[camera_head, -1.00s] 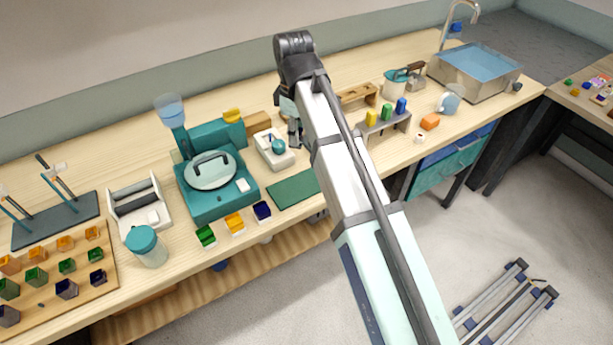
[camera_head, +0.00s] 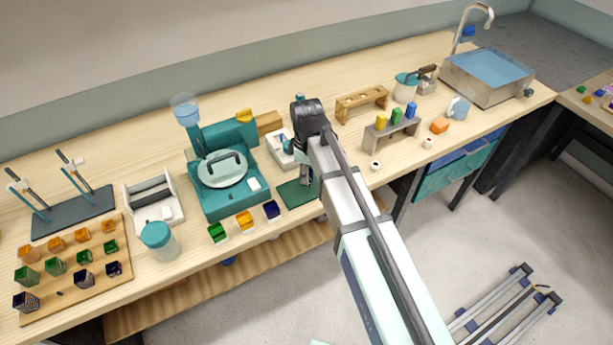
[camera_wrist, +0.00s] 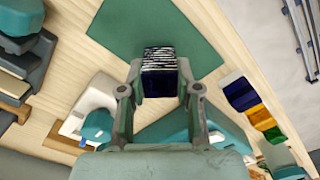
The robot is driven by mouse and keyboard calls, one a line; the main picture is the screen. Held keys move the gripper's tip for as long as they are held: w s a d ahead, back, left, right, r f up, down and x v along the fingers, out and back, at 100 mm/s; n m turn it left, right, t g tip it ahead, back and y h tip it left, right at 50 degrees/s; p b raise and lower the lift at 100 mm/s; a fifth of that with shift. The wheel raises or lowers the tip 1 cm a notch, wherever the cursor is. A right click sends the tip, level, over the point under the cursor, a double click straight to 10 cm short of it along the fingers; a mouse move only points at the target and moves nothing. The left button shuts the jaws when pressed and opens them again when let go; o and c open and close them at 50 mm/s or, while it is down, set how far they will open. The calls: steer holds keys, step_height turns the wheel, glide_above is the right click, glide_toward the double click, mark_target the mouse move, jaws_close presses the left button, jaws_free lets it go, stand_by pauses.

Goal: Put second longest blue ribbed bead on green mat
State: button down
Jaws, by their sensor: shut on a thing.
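My gripper (camera_wrist: 160,84) is shut on a dark blue ribbed bead (camera_wrist: 159,75), with one finger on each side of it. In the wrist view the bead appears over the green mat (camera_wrist: 125,25); whether it touches the mat cannot be told. In the head view my gripper (camera_head: 304,172) is at the mat (camera_head: 287,194), and my arm hides the held bead and part of the mat. Other dark blue beads stand on the wooden board at the left, at its front (camera_head: 25,301), middle (camera_head: 83,278) and right edge (camera_head: 113,268).
Green (camera_head: 217,232), orange (camera_head: 244,222) and dark blue (camera_head: 271,210) blocks line the table's front edge left of the mat. A teal device (camera_head: 222,190) stands behind them. A white device (camera_head: 280,146) is behind the mat. A grey rack (camera_head: 392,130) stands to the right.

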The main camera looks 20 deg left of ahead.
steer(key=shift+f, duration=1.2)
steer(key=shift+f, duration=0.15)
steer(key=c, duration=0.8)
jaws_free()
step_height(320, 180, up, 12)
steer(key=b, duration=0.2)
